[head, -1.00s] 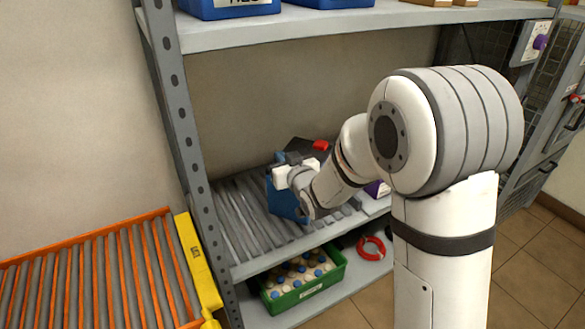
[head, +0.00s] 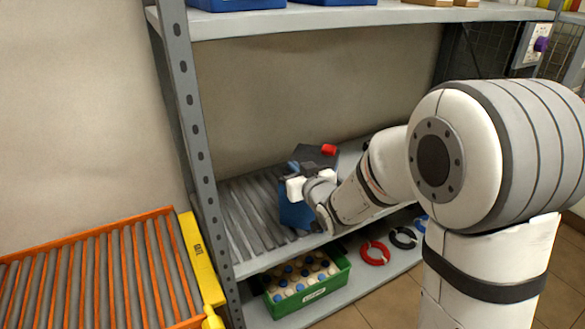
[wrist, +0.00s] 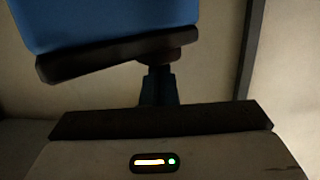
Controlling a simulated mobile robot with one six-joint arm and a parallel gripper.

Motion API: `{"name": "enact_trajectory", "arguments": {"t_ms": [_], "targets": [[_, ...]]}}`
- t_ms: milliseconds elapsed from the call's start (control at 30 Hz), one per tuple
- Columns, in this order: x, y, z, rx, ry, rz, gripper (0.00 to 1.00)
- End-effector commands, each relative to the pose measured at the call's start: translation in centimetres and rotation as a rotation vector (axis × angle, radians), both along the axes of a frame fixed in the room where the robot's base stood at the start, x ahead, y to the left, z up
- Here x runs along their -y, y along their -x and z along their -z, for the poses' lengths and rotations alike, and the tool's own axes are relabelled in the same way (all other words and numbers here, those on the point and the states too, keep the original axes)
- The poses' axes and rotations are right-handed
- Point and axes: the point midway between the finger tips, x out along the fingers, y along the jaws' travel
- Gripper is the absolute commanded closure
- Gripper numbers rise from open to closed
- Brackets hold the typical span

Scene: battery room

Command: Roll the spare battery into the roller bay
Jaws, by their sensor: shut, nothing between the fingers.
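The spare battery, a blue block (head: 294,214) with a dark top and a red cap, stands on the grey rollers (head: 245,220) of the middle shelf. My arm reaches in from the right and partly hides it. My gripper (head: 303,183) is at the battery's near upper side, shut and holding nothing. In the wrist view a blue body with a dark edge (wrist: 110,22), seemingly the battery, fills the upper left, close beyond the shut fingers (wrist: 158,88). I cannot tell if they touch it.
An orange-framed roller bed (head: 95,265) with a yellow end piece (head: 200,262) stands left of the grey shelf post (head: 190,115). A green crate of bottles (head: 310,292) and cable rings, one red (head: 375,253), sit on the lower shelf. Blue bins stand above.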

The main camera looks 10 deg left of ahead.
Motion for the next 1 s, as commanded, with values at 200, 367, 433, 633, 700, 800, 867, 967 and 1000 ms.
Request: {"name": "enact_trajectory", "arguments": {"t_ms": [200,367,433,633,700,800,867,967,1000], "targets": [[0.1,0.3,0.9,-0.021,0.01,-0.001,1.0],[0.2,0.2,0.6,-0.02,0.01,0.0,1.0],[0.2,0.2,0.0,-0.019,0.01,0.0,1.0],[0.3,0.1,-0.6,-0.015,0.008,0.001,1.0],[0.2,0.1,-0.6,-0.014,0.008,0.001,1.0],[0.9,1.1,-1.0,-0.015,0.008,0.002,1.0],[1.4,2.2,-1.1,-0.015,0.008,0.002,1.0],[2.7,4.2,-1.2,-0.013,0.008,0.002,1.0],[3.2,5.1,-1.2,-0.012,0.007,0.002,1.0]]}}
